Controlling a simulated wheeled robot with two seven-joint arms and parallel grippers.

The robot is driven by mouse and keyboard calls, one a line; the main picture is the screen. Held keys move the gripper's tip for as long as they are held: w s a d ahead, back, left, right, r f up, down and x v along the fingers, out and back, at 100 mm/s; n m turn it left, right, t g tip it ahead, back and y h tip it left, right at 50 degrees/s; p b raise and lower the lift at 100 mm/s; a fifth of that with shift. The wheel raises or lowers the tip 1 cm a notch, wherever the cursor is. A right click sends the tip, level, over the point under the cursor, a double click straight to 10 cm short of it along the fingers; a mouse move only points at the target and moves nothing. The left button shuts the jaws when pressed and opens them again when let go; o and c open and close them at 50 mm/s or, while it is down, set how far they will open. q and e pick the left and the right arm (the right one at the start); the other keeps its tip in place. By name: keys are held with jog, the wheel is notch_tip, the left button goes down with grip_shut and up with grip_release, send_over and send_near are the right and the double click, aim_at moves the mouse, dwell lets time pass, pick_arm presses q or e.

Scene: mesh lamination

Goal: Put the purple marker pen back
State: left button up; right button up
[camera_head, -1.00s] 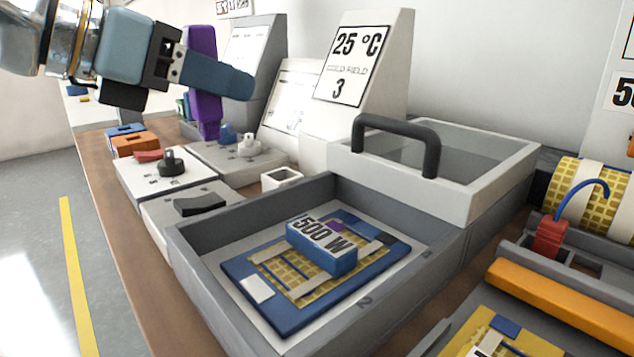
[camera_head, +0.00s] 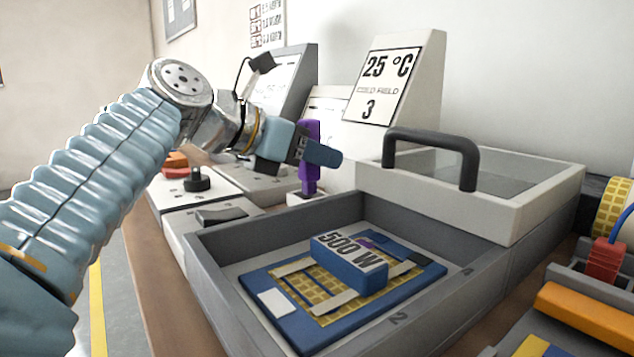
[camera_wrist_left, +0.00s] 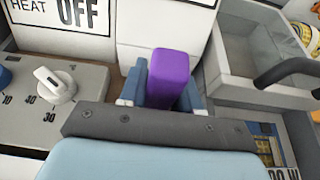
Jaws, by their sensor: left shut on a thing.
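The purple marker pen (camera_head: 310,178) is upright in my left gripper (camera_head: 314,151), whose blue fingers are closed around its middle. In the left wrist view the pen (camera_wrist_left: 170,72) stands between the two fingers (camera_wrist_left: 166,90). A small white square holder (camera_head: 299,198) is directly below the pen. The pen's lower end is at the holder's top edge in the head view; I cannot tell whether it is inside the opening. The holder is hidden in the left wrist view. My right gripper is not in view.
A grey tray (camera_head: 222,242) with a blue-framed mesh panel and a "500 W" block (camera_head: 350,275) lies in front. A lidded box with a black handle (camera_head: 430,140) stands right of the holder. Knob panels (camera_head: 196,180) are to the left, and a "25 °C" sign (camera_head: 384,75) is behind.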

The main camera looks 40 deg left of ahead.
aim_at(301, 171)
pick_arm(q)
notch_tip(301, 171, down, 4)
jog(key=shift+w+r+b, duration=0.1)
jog(key=shift+r+b, duration=0.15)
jog(key=shift+b, duration=0.6)
jog(key=shift+r, duration=0.1)
jog(key=o, duration=0.9)
